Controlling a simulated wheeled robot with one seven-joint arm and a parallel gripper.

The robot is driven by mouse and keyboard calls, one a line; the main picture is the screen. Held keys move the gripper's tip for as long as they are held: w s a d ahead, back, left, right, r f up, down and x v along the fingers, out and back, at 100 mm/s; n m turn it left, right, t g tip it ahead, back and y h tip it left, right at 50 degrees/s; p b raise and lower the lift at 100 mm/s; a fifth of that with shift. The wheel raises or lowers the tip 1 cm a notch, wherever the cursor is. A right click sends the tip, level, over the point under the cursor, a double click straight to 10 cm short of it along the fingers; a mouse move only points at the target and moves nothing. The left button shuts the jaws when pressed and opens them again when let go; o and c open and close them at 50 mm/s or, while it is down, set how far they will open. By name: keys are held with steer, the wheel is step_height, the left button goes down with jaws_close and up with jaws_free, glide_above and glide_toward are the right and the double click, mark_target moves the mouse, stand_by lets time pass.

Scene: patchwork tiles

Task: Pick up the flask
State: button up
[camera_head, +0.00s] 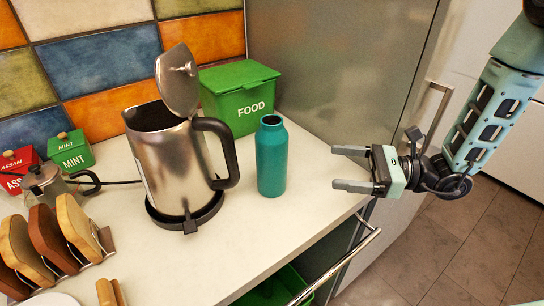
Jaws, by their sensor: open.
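The flask (271,158) is a teal bottle standing upright on the pale counter, right of the kettle. My gripper (342,168) comes in from the right, near the counter's right edge. Its two fingers are spread apart and point left toward the flask. There is a gap between the fingertips and the flask, and nothing is between the fingers.
A steel kettle (170,165) with its lid raised stands close left of the flask. A green FOOD box (236,92) is behind it. A grey panel (345,60) rises at the back right. Bare counter (240,250) lies in front.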

steer(key=shift+w+a+m+t, duration=0.15)
steer(key=shift+w+m+t, duration=0.15)
steer(key=shift+w, duration=0.05)
steer(key=p, duration=0.3)
glide_toward(264, 154)
steer(key=w+a+f, duration=0.2)
steer(key=w+a, duration=0.1)
steer(key=w+a+f, duration=0.1)
steer(key=w, duration=0.1)
steer(key=shift+a+f, duration=0.15)
steer(key=p+x, duration=0.1)
steer(key=x, duration=0.1)
steer(key=p+x, duration=0.1)
steer(key=x, duration=0.1)
steer(key=shift+s+a, duration=0.15)
steer(key=shift+a, duration=0.6)
steer(key=c, duration=1.5)
